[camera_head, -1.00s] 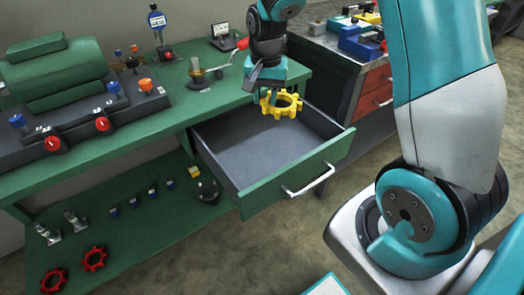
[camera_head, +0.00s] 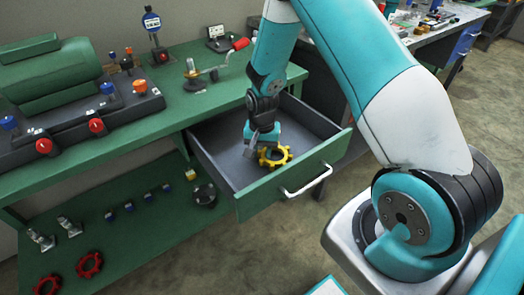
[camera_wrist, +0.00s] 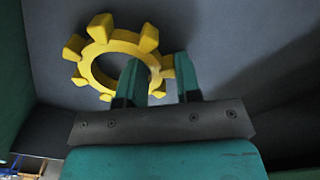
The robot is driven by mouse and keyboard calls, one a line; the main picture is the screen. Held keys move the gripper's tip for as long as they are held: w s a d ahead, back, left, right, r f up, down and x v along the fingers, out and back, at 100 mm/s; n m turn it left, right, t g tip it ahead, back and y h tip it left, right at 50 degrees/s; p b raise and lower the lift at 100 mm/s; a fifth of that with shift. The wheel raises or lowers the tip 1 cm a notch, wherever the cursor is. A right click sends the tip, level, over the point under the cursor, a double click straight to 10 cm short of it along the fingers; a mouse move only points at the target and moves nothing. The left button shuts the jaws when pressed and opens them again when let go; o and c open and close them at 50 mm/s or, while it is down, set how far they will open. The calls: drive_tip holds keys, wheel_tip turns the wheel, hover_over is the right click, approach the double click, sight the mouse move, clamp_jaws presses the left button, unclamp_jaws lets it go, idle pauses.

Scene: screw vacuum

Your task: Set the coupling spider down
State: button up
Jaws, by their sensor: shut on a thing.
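The coupling spider is a yellow ring with stubby lobes. In the head view the spider (camera_head: 275,156) is inside the open drawer (camera_head: 222,160), close to its front panel. In the wrist view the spider (camera_wrist: 102,52) lies up and left of the fingers, over the grey drawer floor. My gripper (camera_head: 265,148) is lowered into the drawer from above. Its teal fingers (camera_wrist: 160,80) are shut on the spider's near right rim, one of them reaching into the ring's hole. I cannot tell whether the spider touches the drawer floor.
The drawer's green front panel (camera_head: 290,178) and side walls stand close around my gripper. Free floor lies to the left of the spider in the drawer. On the green bench top (camera_head: 200,108) stands a crank-handled tool (camera_head: 215,70). Red spiders (camera_head: 88,264) lie on the lower shelf.

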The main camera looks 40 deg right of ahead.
drive_tip(key=shift+f, duration=0.2)
drive_tip(key=shift+f, duration=0.1)
drive_tip(key=o, duration=1)
drive_tip(key=shift+c, duration=0.2)
wheel_tip(320, 180, up, 12)
drive_tip(key=s+a+r+n+y, duration=0.2)
drive_tip(key=s+a+r+n, duration=0.45)
drive_tip(key=a+r, duration=0.45)
drive_tip(key=s+a+r+n+y, duration=0.1)
drive_tip(key=s+a+r+n, duration=0.2)
drive_tip(key=s, duration=0.5)
drive_tip(key=s+a+r+n+y, duration=0.1)
drive_tip(key=s+a+r+n, duration=0.3)
drive_tip(key=s, duration=0.5)
drive_tip(key=shift+a+r+n+p, duration=0.2)
drive_tip(key=shift+r+n+p, duration=0.3)
drive_tip(key=shift+n, duration=0.55)
